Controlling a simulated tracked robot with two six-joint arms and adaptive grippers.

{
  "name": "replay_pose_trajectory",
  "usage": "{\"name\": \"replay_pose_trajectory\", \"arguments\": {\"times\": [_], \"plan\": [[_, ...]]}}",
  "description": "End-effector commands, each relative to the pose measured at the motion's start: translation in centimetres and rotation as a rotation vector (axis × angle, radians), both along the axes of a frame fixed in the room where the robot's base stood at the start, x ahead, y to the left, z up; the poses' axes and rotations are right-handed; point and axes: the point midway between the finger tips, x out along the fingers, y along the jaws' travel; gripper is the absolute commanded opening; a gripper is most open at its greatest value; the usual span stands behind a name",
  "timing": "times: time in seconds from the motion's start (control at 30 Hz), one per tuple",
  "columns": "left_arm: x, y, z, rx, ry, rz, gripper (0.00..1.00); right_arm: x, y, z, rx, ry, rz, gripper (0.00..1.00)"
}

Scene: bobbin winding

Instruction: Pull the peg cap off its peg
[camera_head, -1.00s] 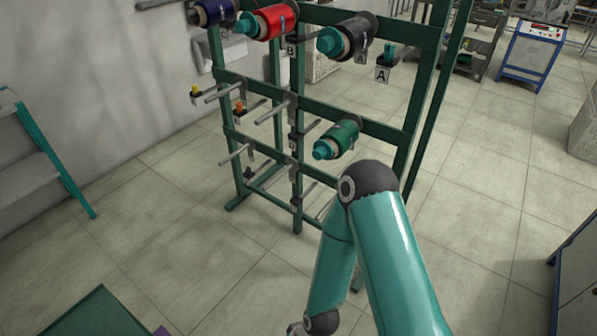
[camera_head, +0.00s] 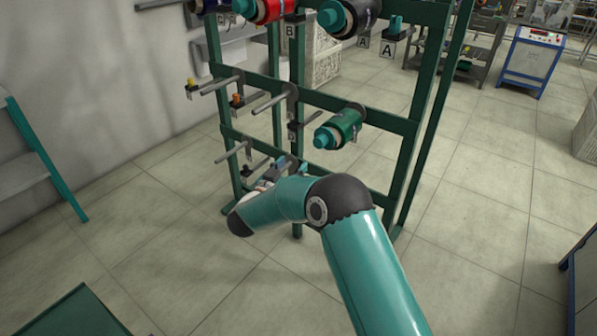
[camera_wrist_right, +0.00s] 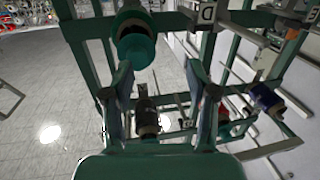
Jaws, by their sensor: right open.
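A teal peg cap (camera_head: 322,138) sits on the front end of the peg that carries the green bobbin (camera_head: 345,127), on the green rack. More teal caps show on the upper row, at the black bobbin (camera_head: 359,14) and the red bobbin (camera_head: 270,8). I cannot tell which cap the task means. My right gripper (camera_wrist_right: 160,75) is open in the right wrist view, its fingers apart and nothing held between them. A round teal cap (camera_wrist_right: 135,48) is just beyond its left finger, apparently not gripped. In the head view my own arm mostly hides this gripper. My left gripper is out of view.
The green rack (camera_head: 428,110) has several bare grey pegs, with small yellow and orange pieces near them. A teal shelf frame (camera_head: 45,165) stands at left. A blue-framed machine (camera_head: 530,60) stands at back right. The tiled floor around the rack is open.

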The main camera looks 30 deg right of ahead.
Motion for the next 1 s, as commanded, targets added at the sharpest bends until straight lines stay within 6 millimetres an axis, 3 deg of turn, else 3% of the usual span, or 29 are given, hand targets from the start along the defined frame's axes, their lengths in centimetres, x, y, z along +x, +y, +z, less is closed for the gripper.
{"name": "replay_pose_trajectory", "arguments": {"times": [0.03, 0.2, 1.0], "plan": [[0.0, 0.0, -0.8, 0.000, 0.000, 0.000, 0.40, -0.4, -0.5, 0.8, -0.016, -0.020, -0.066, 0.58], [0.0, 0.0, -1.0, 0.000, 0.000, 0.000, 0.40, -1.4, -1.6, 2.6, -0.034, -0.036, -0.172, 0.58], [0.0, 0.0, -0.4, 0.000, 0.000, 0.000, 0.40, 1.6, -9.0, 2.7, -0.034, -0.036, -0.175, 0.58]]}}
